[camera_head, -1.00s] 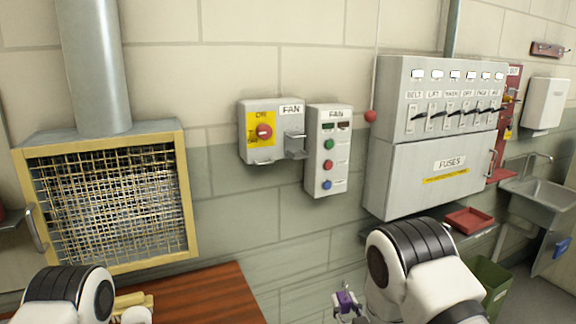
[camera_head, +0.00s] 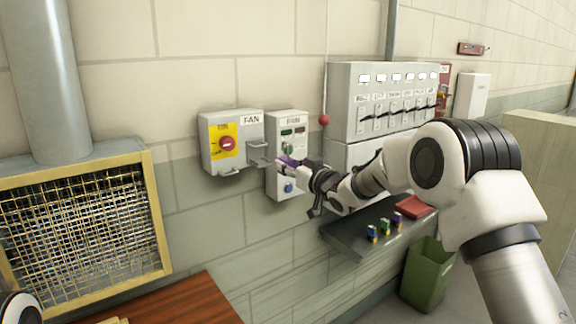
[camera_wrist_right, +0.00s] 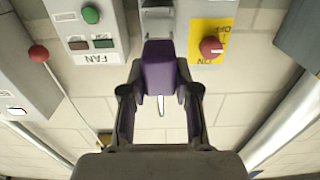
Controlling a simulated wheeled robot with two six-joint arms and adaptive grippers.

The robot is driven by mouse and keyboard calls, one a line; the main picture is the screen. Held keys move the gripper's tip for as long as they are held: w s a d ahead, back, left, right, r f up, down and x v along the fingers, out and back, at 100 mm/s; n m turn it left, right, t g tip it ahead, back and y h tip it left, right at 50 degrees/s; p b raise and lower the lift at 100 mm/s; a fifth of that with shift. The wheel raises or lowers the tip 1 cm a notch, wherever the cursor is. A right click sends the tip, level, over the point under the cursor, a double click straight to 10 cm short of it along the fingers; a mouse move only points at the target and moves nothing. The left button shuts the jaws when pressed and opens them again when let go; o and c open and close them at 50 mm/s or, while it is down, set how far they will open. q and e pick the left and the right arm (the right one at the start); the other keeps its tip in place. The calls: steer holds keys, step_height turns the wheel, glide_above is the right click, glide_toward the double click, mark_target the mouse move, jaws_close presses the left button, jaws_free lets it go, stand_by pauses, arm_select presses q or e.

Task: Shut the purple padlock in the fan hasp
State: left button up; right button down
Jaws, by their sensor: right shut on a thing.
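The purple padlock (camera_head: 288,161) is between the fingers of my right gripper (camera_head: 300,168), which is shut on it. In the wrist view my right gripper (camera_wrist_right: 160,95) grips the padlock body (camera_wrist_right: 158,68) from both sides; a thin pale piece shows at the body's near end. The fan hasp (camera_head: 259,152) sticks out from the right side of the grey FAN switch box (camera_head: 222,160). The padlock is just right of the hasp, close to it. In the wrist view the hasp (camera_wrist_right: 157,14) is right beyond the padlock; I cannot tell whether they touch. My left gripper is out of view.
The FAN button box (camera_head: 275,180) is right behind the padlock. The fuse cabinet (camera_head: 345,155) stands to the right. Below it, a dark shelf (camera_head: 345,238) holds several small coloured padlocks (camera_head: 384,227) and a red tray (camera_head: 410,206). A green bin (camera_head: 425,275) stands beneath.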

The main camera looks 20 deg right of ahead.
steer(key=shift+d+r, duration=0.1)
steer(key=shift+w, duration=0.2)
steer(key=shift+f+p+x, duration=0.2)
steer(key=shift+p+x, duration=0.6)
steer(key=shift+x, duration=0.4)
steer(key=shift+f+p+x, duration=0.15)
steer(key=shift+p+x, duration=0.6)
steer(key=shift+x, duration=0.5)
steer(key=shift+p+x, duration=3.65)
steer(key=shift+x, duration=0.1)
